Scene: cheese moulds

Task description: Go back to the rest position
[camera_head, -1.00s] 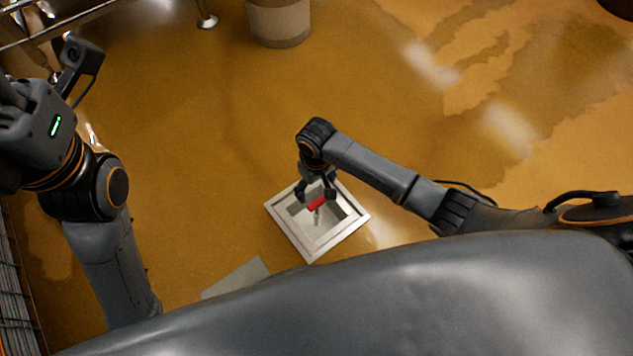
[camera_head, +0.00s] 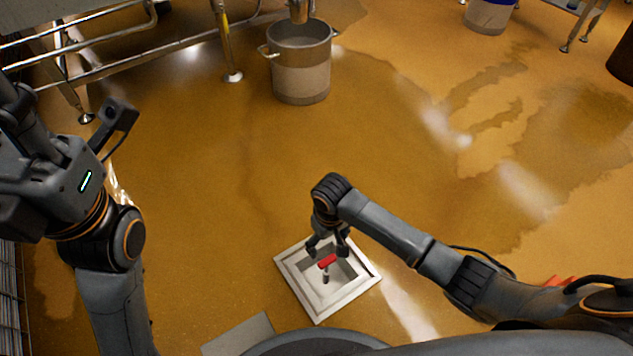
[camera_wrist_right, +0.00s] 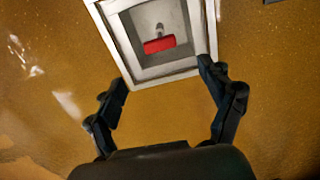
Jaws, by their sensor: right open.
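My right gripper (camera_head: 327,247) hangs over the square pale-framed floor recess in the head view. In the right wrist view its two fingers (camera_wrist_right: 165,90) are spread wide with nothing between them. A red-handled thing (camera_head: 327,261) is in the recess, with a short grey stem below the red part; it also shows in the right wrist view (camera_wrist_right: 159,44), beyond the fingertips and apart from them. My left arm is at the left edge of the head view; its fingers are not visible.
The square floor recess (camera_head: 291,283) has a raised pale rim. A flat grey plate (camera_head: 238,334) lies to its left. A metal pot (camera_head: 301,80) stands farther back, near metal table legs (camera_head: 226,45). A wire rack (camera_head: 12,300) is at the left edge. The wet brown floor between is clear.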

